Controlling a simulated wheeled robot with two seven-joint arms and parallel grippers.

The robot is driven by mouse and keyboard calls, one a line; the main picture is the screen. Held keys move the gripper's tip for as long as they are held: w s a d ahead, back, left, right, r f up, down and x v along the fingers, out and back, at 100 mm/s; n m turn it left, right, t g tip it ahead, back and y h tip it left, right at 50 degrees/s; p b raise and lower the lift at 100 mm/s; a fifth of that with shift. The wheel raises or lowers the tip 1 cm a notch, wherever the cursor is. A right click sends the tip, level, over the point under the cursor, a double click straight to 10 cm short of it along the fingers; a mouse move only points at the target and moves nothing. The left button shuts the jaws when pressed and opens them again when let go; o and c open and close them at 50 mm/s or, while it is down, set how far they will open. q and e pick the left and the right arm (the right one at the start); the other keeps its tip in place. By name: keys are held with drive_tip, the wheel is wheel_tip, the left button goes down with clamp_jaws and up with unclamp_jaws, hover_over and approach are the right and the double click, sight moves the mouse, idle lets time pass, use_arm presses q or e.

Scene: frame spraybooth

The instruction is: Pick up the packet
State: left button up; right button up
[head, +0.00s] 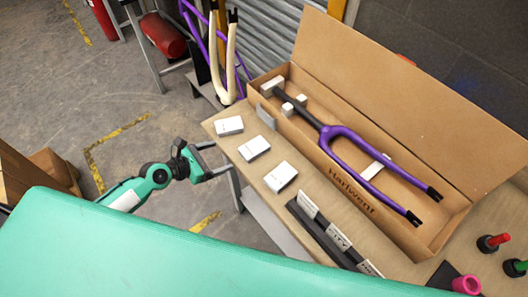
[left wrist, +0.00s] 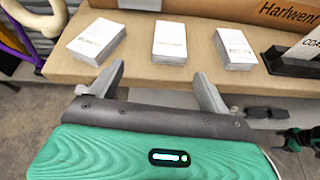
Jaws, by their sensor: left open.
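Three similar white packets lie in a row on the wooden bench: the far one (head: 229,125), the middle one (head: 254,147) and the near one (head: 280,177). The left wrist view shows them as the left (left wrist: 96,42), middle (left wrist: 170,43) and right (left wrist: 235,48) packets. Nothing tells which one is meant. My left gripper (head: 219,158) is open and empty, just off the bench's left edge. In the wrist view its spread fingers (left wrist: 160,73) point at the bench edge, apart from the packets. A dark part at the wrist view's right may be my right gripper (left wrist: 262,112); its jaws are unclear.
An open carton (head: 440,235) with a purple fork (head: 345,143) fills the bench behind the packets. A black rack of labelled cards (head: 318,232) stands nearer. Red-handled (head: 492,242) and pink (head: 466,285) items lie at the right. Left of the bench is open floor.

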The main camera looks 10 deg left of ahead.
sight(255, 147)
use_arm(q)
drive_tip(key=shift+n, duration=0.3)
drive_tip(key=x, duration=0.2)
drive_tip(key=r+p+x, duration=0.1)
drive_tip(key=x, duration=0.2)
drive_tip(key=d+x, duration=0.1)
drive_tip(key=x, duration=0.1)
drive_tip(key=shift+w+d, duration=0.2)
drive_tip(key=shift+w, duration=0.05)
drive_tip(key=shift+w+d+f, duration=0.1)
drive_tip(key=shift+w+d, duration=0.1)
drive_tip(key=shift+w, duration=0.05)
drive_tip(key=shift+w+d+f+p, duration=0.1)
drive_tip(key=shift+w+d+p, duration=0.1)
drive_tip(key=shift+d+p, duration=0.15)
drive_tip(key=x, duration=0.3)
drive_tip(key=shift+d+f+p, duration=0.1)
drive_tip(key=shift+d+p, duration=0.25)
drive_tip(key=shift+w+d+f, duration=0.2)
drive_tip(key=shift+w, duration=0.05)
drive_tip(key=c, duration=1)
drive_tip(key=shift+c, duration=0.4)
use_arm(e)
drive_tip(key=shift+w+a+r, duration=0.1)
drive_tip(key=shift+a+r, duration=0.15)
drive_tip(key=shift+r, duration=0.4)
drive_tip(key=shift+w+a+r, duration=0.1)
drive_tip(key=shift+a+r, duration=0.1)
drive_tip(key=shift+r, duration=0.4)
